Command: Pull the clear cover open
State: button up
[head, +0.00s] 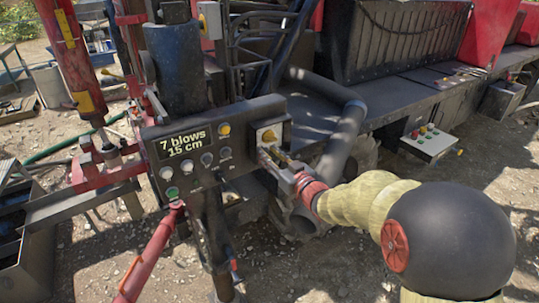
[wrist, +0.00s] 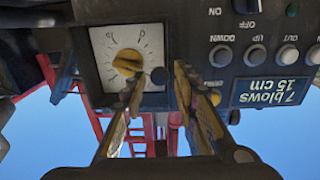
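The clear cover is hard to make out; its pane seems to lie over the white dial plate (wrist: 105,42) with the yellow knob (wrist: 127,62). A small dark round knob (wrist: 158,76) sits at the plate's edge, perhaps the cover's pull. My gripper (wrist: 161,78) is open, with one finger on each side of this dark knob and gaps visible. In the head view my gripper (head: 267,154) is at the lower part of the dial box (head: 270,133), on the right end of the control panel. Whether the fingers touch the cover cannot be told.
The black control panel (head: 200,146) carries several buttons and a display (head: 186,142) reading "7 blows 15 cm". A thick grey hose (head: 345,135) runs just right of the dial box. A red slanted bar (head: 150,255) stands below left. A control box (head: 428,143) lies farther right.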

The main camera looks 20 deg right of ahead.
jog(key=c, duration=0.6)
grip_shut()
